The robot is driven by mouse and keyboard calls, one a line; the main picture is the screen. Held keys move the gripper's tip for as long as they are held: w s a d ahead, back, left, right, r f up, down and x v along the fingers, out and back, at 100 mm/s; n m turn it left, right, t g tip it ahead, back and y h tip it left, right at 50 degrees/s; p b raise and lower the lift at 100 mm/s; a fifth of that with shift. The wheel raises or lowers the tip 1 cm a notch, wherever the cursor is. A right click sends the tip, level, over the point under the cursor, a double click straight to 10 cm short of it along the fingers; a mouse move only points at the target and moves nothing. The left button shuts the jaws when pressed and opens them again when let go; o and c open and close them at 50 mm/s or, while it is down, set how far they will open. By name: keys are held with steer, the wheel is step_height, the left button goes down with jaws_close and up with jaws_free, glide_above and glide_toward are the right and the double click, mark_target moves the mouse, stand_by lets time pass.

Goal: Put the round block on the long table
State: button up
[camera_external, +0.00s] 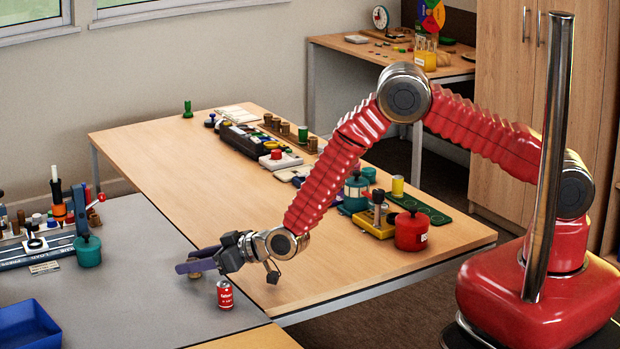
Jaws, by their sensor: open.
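My gripper (188,264) is low over the right part of the grey table. Its dark purple finger points left, and the jaws are open. A small brownish piece (195,275) shows just under the finger, mostly hidden by it. It may be the round block, but its shape is too small and covered to tell. I cannot tell whether the finger touches it. The long wooden table (180,160) runs across the middle, behind the gripper and to its right. Several small round pieces stand on its far half.
A red can (225,295) stands on the grey table (130,280) close in front of my gripper. A blue tray (28,325) and a teal pot (88,251) are at left. A red canister (411,231) stands near the long table's right end. The long table's left part is clear.

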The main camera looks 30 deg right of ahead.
steer(key=shift+d, duration=0.1)
steer(key=v, duration=1.3)
steer(key=shift+s+d+r, duration=0.15)
steer(key=shift+s+r, duration=0.1)
steer(key=shift+r, duration=0.05)
steer(key=shift+w, duration=0.1)
stand_by(0.4)
